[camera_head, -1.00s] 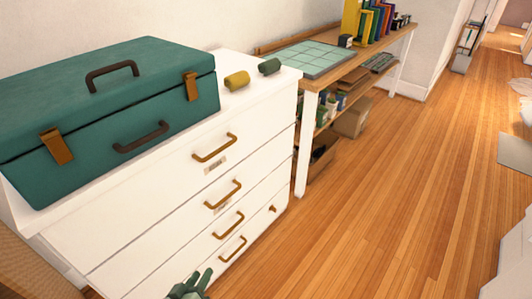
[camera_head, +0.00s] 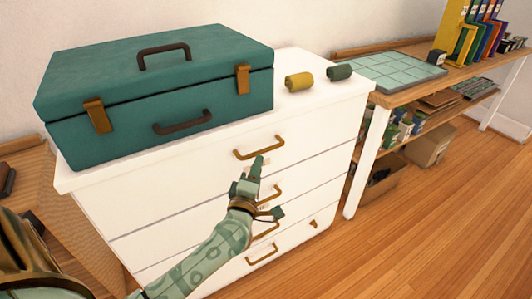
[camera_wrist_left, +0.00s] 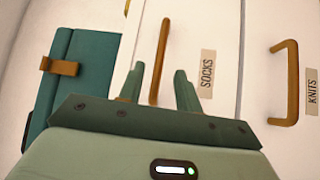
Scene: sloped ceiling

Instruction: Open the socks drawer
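The socks drawer (camera_head: 320,130) is the top drawer of a white chest and sits flush, shut. Its brass bar handle (camera_head: 259,148) also shows in the left wrist view (camera_wrist_left: 162,50), beside a label reading SOCKS (camera_wrist_left: 207,73). My left gripper (camera_head: 264,187) is open and empty in front of the chest, just below this handle in the head view. In the left wrist view, my left gripper's fingers (camera_wrist_left: 159,82) stand apart with the handle's near end between them in the picture. It does not grip the handle. My right gripper is not in view.
A teal case (camera_head: 150,95) covers much of the chest top. A yellow roll (camera_head: 299,81) and a dark green roll (camera_head: 339,72) lie beside it. The KNITS drawer handle (camera_wrist_left: 288,85) is below. A wooden desk (camera_head: 462,68) stands right. Open floor (camera_head: 440,220) lies right.

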